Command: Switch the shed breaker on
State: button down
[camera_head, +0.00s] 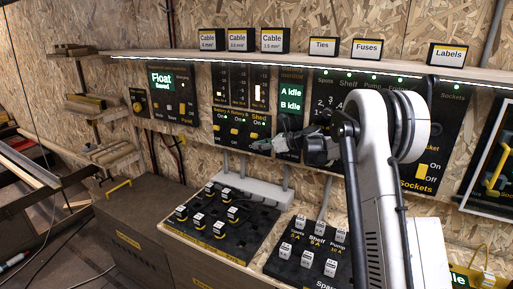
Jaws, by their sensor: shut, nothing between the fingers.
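The breaker panel (226,141) is a black plate on the wooden wall, with a row of small switches and yellow markings. The shed breaker (257,134) is at the right end of this row, under the label "Shed" with "On" printed below it. The lever's position is too small to tell. My gripper (280,143) is shut and empty, just right of the shed breaker and in front of the panel's right edge. It points left. I cannot tell whether its fingertips touch the breaker. My gripper and arm hide parts of the panels behind.
A display panel (291,100) reads "A idle" and "B idle" just above my gripper. A lit shelf edge (300,68) runs over the panels. Sloped black boards with plugs (219,228) stand below. Labelled boxes (323,47) sit on the shelf.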

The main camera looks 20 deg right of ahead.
jog(key=shift+r, duration=0.65)
jog(key=shift+d, duration=0.15)
jog(key=w+d+v, duration=0.1)
jog(key=v, duration=0.8)
jog(key=shift+s+d+p, duration=0.25)
jog(key=shift+d+p, duration=0.05)
jog(key=shift+f, duration=0.1)
